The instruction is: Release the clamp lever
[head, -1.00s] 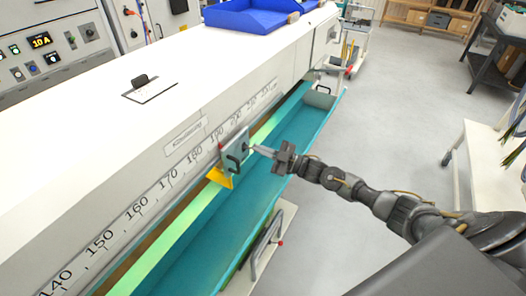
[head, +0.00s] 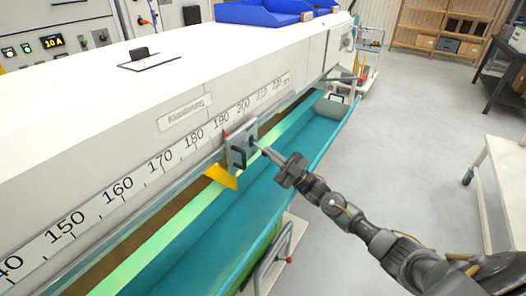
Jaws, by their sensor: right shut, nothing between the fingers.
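A grey clamp block (head: 233,140) sits on the measuring rail, near the 190 mark. A black bracket-shaped handle (head: 237,158) is on its front face, and a yellow plate (head: 221,177) hangs below it. A small dark part shows at the block's right side, by my fingertips; I cannot tell whether it is the clamp lever. My right gripper (head: 261,146) is shut and empty, its thin fingers pointing at the right side of the block. The tips are at or very near that side; contact cannot be made out. My left gripper is not in view.
The white machine housing (head: 110,100) with its number scale (head: 160,164) runs along the left. A teal trough (head: 225,225) lies below the rail. A bent handle with a red knob (head: 289,260) stands under the trough. The grey floor at right is open, with a white cart beyond.

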